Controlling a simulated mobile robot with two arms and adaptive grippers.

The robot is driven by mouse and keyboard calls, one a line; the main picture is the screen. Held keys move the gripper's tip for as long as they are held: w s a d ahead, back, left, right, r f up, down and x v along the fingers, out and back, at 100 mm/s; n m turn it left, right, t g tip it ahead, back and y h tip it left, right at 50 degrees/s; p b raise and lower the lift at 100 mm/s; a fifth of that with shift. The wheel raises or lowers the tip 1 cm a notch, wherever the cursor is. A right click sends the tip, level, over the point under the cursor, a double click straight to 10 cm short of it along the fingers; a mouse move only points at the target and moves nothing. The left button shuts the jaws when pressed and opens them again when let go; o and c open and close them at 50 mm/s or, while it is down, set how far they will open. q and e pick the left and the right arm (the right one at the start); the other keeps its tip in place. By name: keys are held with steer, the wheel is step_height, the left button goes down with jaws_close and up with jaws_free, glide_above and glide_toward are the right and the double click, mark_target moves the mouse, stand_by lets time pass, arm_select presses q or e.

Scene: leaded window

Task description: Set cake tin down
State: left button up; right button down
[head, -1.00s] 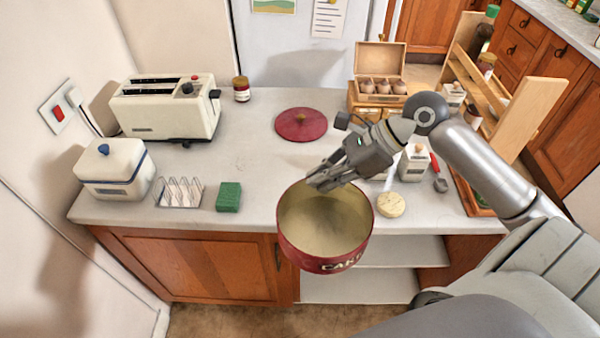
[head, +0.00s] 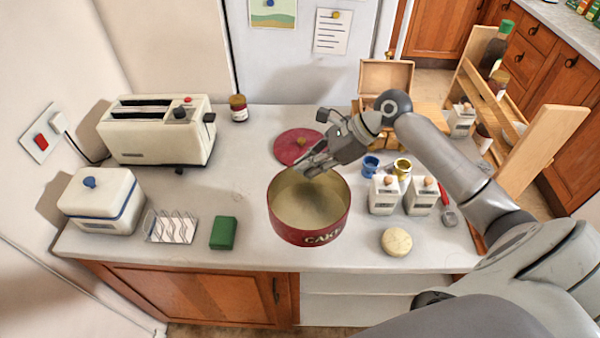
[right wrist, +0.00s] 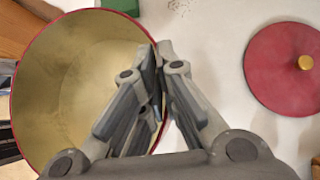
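The cake tin (head: 295,232) is red outside and cream inside, with "CAKE" on its front. It is upright and open over the front middle of the counter (head: 190,262). I cannot tell whether its base touches the counter. My right gripper (head: 309,166) is at the tin's far rim, its fingers closed on the wall. The right wrist view shows the tin's inside (right wrist: 75,90) and the fingers (right wrist: 158,75) pinching the rim. The red lid (head: 293,142) with a gold knob lies flat behind the tin, partly hidden by the gripper. My left gripper is out of view.
A green sponge (head: 223,233) and toast rack (head: 172,228) lie left of the tin. A round pale item (head: 397,242) and white canisters (head: 384,193) stand right. A toaster (head: 160,130) and white box (head: 100,202) are farther left. Some counter is free between sponge and toaster.

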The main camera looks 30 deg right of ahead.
steer(key=w+f, duration=0.2)
steer(key=w+f+p, duration=0.1)
steer(key=w+f, duration=0.1)
steer(key=f, duration=0.1)
steer(key=w+f+p, duration=0.1)
steer(key=f, duration=0.2)
steer(key=shift+w+d+f, duration=0.1)
steer(key=shift+w+d, duration=0.3)
steer(key=shift+f, duration=0.55)
steer(key=c, duration=2.2)
jaws_free()
steer(key=shift+f, duration=0.2)
steer(key=o, duration=0.6)
steer(key=shift+c, duration=0.2)
steer(key=shift+r, duration=0.1)
steer(key=b+v, duration=0.2)
steer(key=v, duration=1)
steer(key=shift+r, duration=0.15)
